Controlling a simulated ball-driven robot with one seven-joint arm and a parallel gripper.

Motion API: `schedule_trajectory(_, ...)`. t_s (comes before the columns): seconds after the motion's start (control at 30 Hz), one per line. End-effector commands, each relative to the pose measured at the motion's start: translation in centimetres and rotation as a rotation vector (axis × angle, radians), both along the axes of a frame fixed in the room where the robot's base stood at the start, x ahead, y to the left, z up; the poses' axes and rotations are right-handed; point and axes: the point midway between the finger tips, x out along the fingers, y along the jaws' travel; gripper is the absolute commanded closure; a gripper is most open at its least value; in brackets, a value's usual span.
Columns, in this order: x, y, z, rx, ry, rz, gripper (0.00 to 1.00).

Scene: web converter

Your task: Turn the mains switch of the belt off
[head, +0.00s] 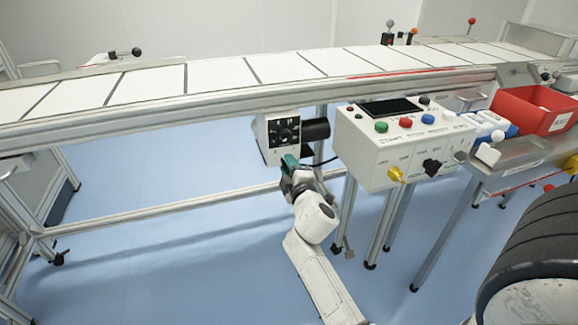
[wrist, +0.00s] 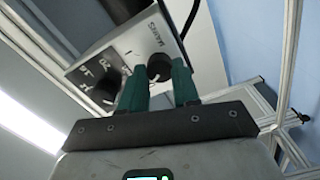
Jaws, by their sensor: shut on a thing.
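The belt's drive box (head: 272,153) is a white box with a black dial panel, hanging below the conveyor. In the wrist view the box face (wrist: 120,62) appears tilted and carries the printed word MAINS. Beside that word is the mains switch (wrist: 158,66), a round black knob. My gripper (wrist: 161,78), with green fingers, is shut on this knob, one finger on each side. In the head view my gripper (head: 290,162) reaches up from below to the lower part of the box and hides the knob there. The knob's pointer position cannot be made out.
A black speed dial (wrist: 100,90) sits on the same face, close to the left finger. A black motor (head: 316,129) sticks out right of the box. Open blue floor lies left.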

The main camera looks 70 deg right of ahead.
Motion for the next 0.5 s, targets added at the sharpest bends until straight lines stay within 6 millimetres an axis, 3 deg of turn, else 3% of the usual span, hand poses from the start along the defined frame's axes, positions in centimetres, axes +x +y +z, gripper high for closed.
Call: schedule_trajectory(0.5,0.08,0.10,-0.14,-0.186,0.220,0.002,1.00)
